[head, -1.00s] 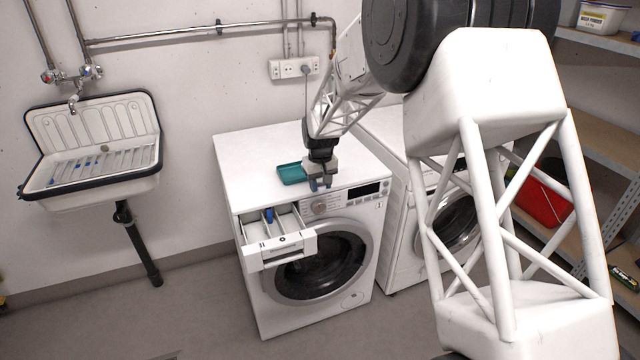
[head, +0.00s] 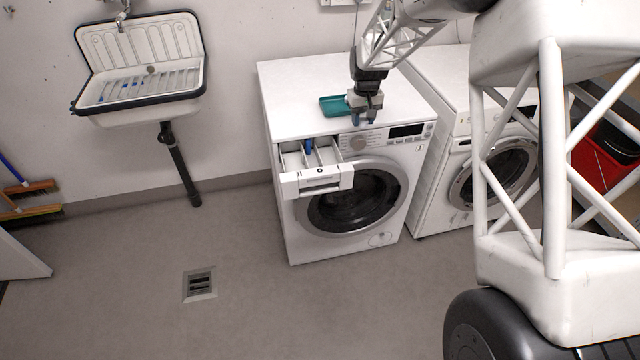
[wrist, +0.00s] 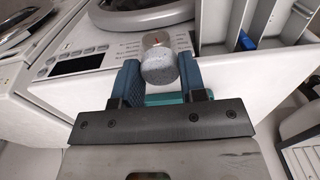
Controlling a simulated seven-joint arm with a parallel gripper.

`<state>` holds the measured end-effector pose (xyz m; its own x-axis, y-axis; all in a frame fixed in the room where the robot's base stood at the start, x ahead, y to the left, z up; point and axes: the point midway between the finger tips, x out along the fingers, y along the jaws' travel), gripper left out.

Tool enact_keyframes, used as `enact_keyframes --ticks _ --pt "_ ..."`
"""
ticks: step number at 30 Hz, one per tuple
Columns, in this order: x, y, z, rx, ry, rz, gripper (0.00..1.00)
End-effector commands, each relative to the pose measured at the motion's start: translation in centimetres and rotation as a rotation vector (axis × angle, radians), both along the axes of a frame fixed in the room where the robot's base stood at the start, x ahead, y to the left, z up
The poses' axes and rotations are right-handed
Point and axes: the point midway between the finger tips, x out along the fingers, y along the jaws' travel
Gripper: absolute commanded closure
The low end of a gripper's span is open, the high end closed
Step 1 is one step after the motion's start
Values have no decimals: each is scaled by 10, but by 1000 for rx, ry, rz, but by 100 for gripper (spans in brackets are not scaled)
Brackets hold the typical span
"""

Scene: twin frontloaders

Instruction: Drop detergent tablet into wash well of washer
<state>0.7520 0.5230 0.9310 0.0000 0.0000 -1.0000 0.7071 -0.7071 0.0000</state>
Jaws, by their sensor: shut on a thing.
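The washer (head: 285,225) is the left of two white front-loading machines. Its detergent drawer (head: 330,181) is pulled out at the upper left of its front, with open wells and a blue insert (head: 309,146). My gripper (head: 366,119) is over the front edge of the washer's top, right of the drawer and above the dial. In the wrist view its blue fingers (wrist: 160,80) are shut on a grey speckled, round detergent tablet (wrist: 160,68). The drawer's wells (wrist: 265,22) show at that view's upper right, away from the tablet. The well floors are mostly hidden.
A teal tray (head: 335,106) lies on the washer top just left of my gripper. The second machine (head: 455,160) stands close on the right. A sink (head: 150,62) hangs on the wall at left. The floor in front is clear around a drain (head: 200,284).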

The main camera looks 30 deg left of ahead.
Motion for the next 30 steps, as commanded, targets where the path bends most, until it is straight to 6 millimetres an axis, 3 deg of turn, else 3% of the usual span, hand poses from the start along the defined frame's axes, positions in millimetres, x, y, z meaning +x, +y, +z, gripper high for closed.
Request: enact_keyframes --ticks 11,17,23,30 --pt "-1 1 0 0 0 3 84" --pt "-11 10 -1 0 0 51 84" --pt "-39 35 -4 0 0 186 84" --pt "-90 75 -10 0 0 433 84"
